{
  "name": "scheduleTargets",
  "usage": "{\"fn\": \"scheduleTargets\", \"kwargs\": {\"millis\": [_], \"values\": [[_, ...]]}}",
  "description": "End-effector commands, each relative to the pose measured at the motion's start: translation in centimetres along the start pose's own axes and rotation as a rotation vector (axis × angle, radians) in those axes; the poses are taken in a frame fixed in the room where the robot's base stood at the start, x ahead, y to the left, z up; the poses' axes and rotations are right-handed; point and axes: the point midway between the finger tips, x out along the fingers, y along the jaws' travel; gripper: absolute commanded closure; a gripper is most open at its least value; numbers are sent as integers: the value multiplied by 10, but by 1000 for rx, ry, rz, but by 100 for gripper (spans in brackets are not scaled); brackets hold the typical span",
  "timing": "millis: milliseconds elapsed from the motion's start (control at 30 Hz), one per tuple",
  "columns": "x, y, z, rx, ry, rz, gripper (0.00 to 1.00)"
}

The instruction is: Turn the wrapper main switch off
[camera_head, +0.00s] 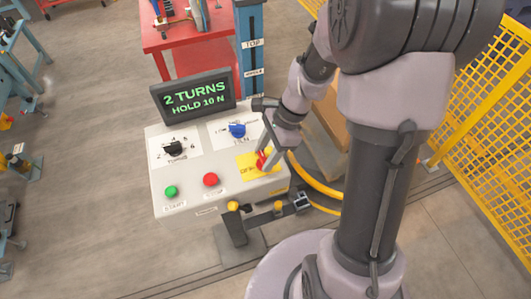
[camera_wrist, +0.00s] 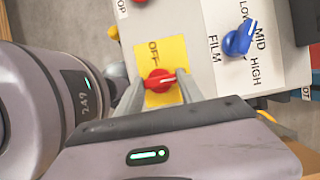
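The wrapper main switch is a red rotary knob (camera_head: 263,160) on a yellow plate (camera_head: 246,161) at the right of the grey control panel. In the wrist view the red knob (camera_wrist: 160,80) has a pale line pointing right, while the word OFF on the yellow plate (camera_wrist: 175,52) is above it. My gripper (camera_head: 267,155) is at the knob. In the wrist view its two fingers (camera_wrist: 160,88) stand apart, one on each side of the knob. Small gaps seem to show, so contact is not clear. The lower part of the plate is hidden by my gripper.
The panel (camera_head: 218,200) also has a blue knob (camera_head: 237,130), a black knob (camera_head: 173,148), a red button (camera_head: 210,180) and a green button (camera_head: 171,191). A display (camera_head: 195,98) behind reads "2 TURNS HOLD 10 N". A yellow fence (camera_head: 490,90) stands at right.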

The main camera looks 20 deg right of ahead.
Motion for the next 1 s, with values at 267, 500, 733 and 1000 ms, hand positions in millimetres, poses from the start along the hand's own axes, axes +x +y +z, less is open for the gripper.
{"fn": "scheduleTargets", "kwargs": {"millis": [267, 500, 733, 1000], "values": [[0, 0, 0, -10, 0, 5, 96], [-2, -1, 1, -102, 0, 43, 96], [-3, -2, 2, -281, -1, 118, 96], [-2, -3, 4, -520, -1, 217, 96]]}}
